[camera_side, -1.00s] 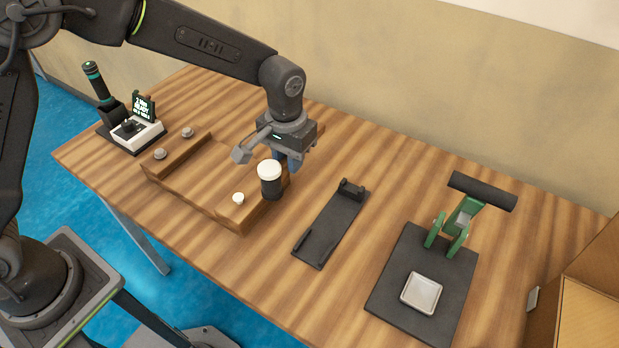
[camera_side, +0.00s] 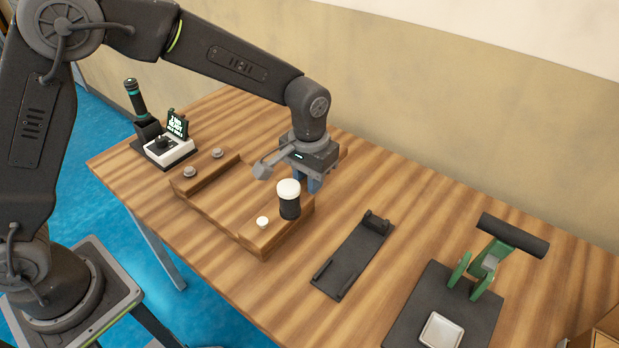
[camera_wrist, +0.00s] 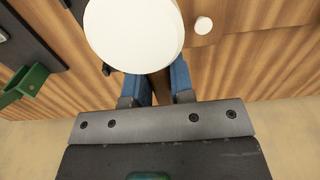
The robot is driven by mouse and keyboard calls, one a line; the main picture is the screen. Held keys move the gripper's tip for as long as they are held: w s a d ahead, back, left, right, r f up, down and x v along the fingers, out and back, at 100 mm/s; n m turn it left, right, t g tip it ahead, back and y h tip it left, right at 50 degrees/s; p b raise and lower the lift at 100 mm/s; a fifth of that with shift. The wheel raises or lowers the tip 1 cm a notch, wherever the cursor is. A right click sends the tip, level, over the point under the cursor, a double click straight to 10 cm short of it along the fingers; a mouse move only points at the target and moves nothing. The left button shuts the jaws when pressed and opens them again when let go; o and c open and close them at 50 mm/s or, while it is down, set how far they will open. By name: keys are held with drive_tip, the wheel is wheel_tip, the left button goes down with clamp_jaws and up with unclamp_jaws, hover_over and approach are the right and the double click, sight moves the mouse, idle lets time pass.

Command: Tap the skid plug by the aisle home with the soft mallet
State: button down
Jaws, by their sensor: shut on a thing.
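The soft mallet has a white-faced, dark upright head (camera_side: 289,203) above or beside the skid's right rail; I cannot tell if it touches. Its white face (camera_wrist: 133,32) fills the top middle of the wrist view. My gripper (camera_side: 308,183) is shut on the mallet, with blue fingers (camera_wrist: 161,84) behind the head; the handle is mostly hidden. A small white plug (camera_side: 262,222) sits on the right rail's near end, apart from the head in the picture. It also shows in the wrist view (camera_wrist: 203,25). Grey plugs (camera_side: 190,172) (camera_side: 217,153) sit on the left rail of the wooden skid (camera_side: 215,213).
A black holder plate (camera_side: 352,258) lies to the right. Beyond it, a green stand with a dark roller (camera_side: 513,235) stands on a black mat (camera_side: 428,290) with a pale tray (camera_side: 441,330).

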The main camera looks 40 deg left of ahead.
drive_tip(key=s+a+r, duration=0.2)
drive_tip(key=a+r, duration=0.3)
drive_tip(key=r, duration=0.2)
drive_tip(key=shift+s+a+r, duration=0.2)
drive_tip(key=shift+a+r, duration=0.15)
drive_tip(key=shift+a, duration=0.05)
drive_tip(key=shift+f, duration=0.15)
drive_tip(key=shift+f, duration=2.7)
drive_tip(key=shift+f, duration=0.15)
wheel_tip(320, 180, down, 5)
drive_tip(key=shift+f, duration=0.6)
drive_tip(key=shift+r, duration=2.65)
